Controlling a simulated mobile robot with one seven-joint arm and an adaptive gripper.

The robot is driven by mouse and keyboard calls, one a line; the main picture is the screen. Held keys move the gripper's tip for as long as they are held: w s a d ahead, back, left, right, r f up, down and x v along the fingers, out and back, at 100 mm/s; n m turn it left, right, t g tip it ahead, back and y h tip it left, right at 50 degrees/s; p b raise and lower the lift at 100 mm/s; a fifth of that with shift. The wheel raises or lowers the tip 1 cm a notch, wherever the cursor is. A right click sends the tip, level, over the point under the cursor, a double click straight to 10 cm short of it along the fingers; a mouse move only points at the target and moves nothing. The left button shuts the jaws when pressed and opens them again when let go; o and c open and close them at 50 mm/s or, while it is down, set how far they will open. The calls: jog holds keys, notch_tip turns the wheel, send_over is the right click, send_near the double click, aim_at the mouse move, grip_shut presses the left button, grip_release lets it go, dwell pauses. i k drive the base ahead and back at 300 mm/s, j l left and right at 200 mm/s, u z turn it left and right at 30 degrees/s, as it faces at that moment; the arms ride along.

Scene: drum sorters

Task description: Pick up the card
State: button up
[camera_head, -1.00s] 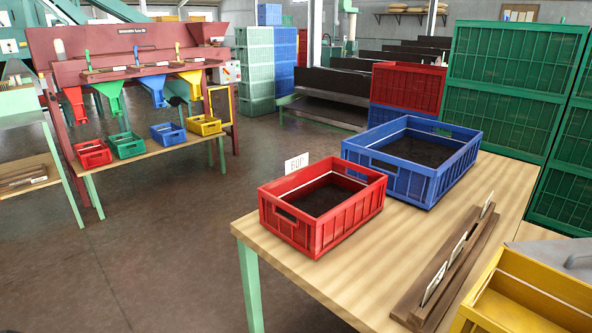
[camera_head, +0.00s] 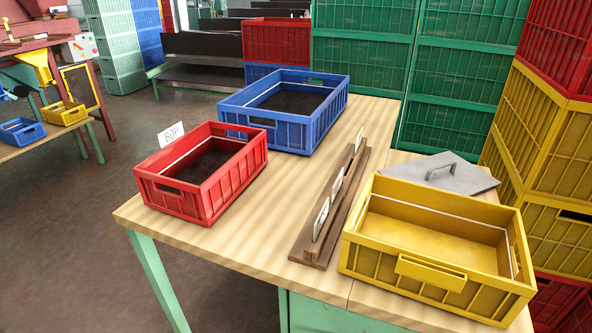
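Several white cards stand upright in a slotted wooden holder (camera_head: 334,222) on the wooden table, between the red crate and the yellow crate. The nearest card (camera_head: 321,219) has dark marks that I cannot read. The middle card (camera_head: 337,184) and the far card (camera_head: 359,141) stand behind it in the same holder. Another white card (camera_head: 171,134) with dark lettering stands at the back left rim of the red crate (camera_head: 205,190). Which card the task means is not clear from the picture. My gripper is not in view.
A blue crate (camera_head: 328,125) with dark contents stands behind the red one. An empty yellow crate (camera_head: 447,287) is at the right, with a grey handled lid (camera_head: 464,179) behind it. Stacked green crates (camera_head: 462,65) and yellow crates (camera_head: 515,122) border the table. Bare tabletop (camera_head: 255,222) lies left of the holder.

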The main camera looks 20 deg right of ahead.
aim_at(169, 135)
jog(key=j+z, duration=0.15)
jog(key=z, duration=0.55)
jog(key=i+j+z, duration=0.1)
jog(key=j+z, duration=0.2)
jog(key=j, duration=0.3)
jog(key=j+z, duration=0.35)
jog(key=j, duration=0.85)
jog(key=k+j+z, duration=0.1)
jog(key=j, duration=0.65)
jog(key=i, duration=1)
